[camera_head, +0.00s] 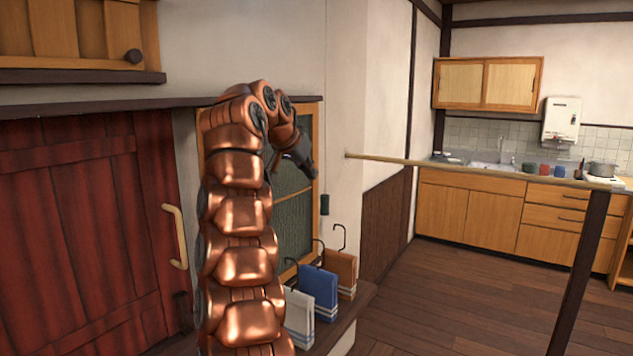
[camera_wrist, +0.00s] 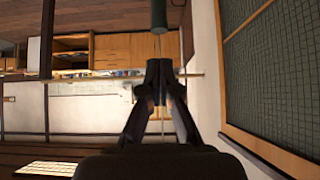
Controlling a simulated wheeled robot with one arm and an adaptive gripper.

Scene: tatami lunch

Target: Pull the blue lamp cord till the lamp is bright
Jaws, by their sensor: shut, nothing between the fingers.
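My gripper (camera_head: 312,172) is at the end of my copper arm, in front of the pale wall near the grey-green window panel. In the wrist view my gripper (camera_wrist: 160,70) has its fingertips together, with nothing seen held. A thin pale cord (camera_wrist: 161,46) runs in line with the fingertips and shows again between the fingers; whether they touch it I cannot tell. A dark cylindrical cord end (camera_wrist: 159,14) is on it; it also hangs just below the gripper in the head view (camera_head: 324,204). I see no clear blue on it. The lamp is not in view.
White (camera_head: 300,318), blue (camera_head: 319,292) and brown (camera_head: 341,273) cloths with hooks stand on a ledge below the gripper. A bamboo pole (camera_head: 470,167) runs right to a dark post (camera_head: 584,270). A red wooden door (camera_head: 80,230) is left. Floor before the kitchen counter is clear.

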